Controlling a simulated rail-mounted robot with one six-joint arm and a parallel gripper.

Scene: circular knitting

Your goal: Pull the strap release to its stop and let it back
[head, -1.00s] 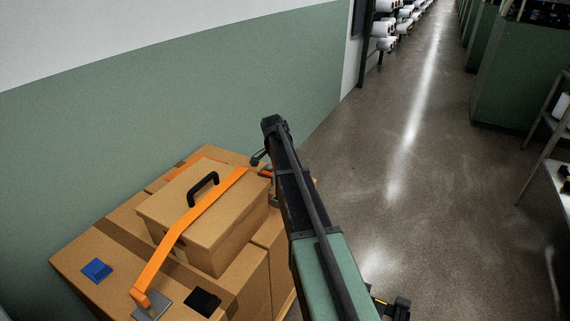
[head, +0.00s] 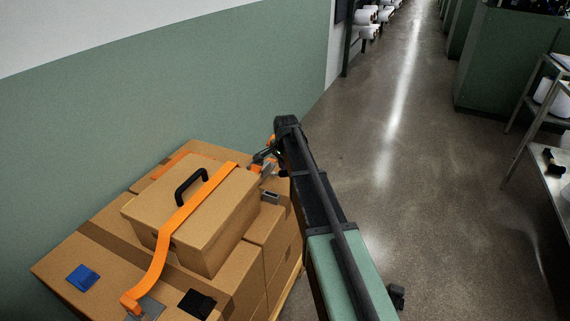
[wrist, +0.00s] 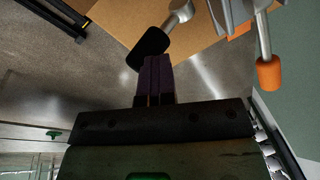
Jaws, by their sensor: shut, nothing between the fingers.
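An orange strap (head: 180,215) runs over a cardboard box (head: 200,210) with a black handle (head: 191,186). Metal strap hardware (head: 267,168) sits at the strap's far end, partly hidden by my arm. In the wrist view, a metal lever with a black grip (wrist: 148,47) and another with an orange grip (wrist: 269,73) show close up. I cannot tell which is the release. My gripper (wrist: 157,60) is shut and empty, its purple fingers close beside the black grip. Whether they touch it is unclear. In the head view the fingertips cannot be made out.
The box stands on larger stacked cartons (head: 80,235) bearing a blue patch (head: 82,277) and a black patch (head: 197,304). A green and white wall (head: 150,110) is behind them. Open floor (head: 390,200) lies to the right, with a metal rack (head: 520,130) at the far right.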

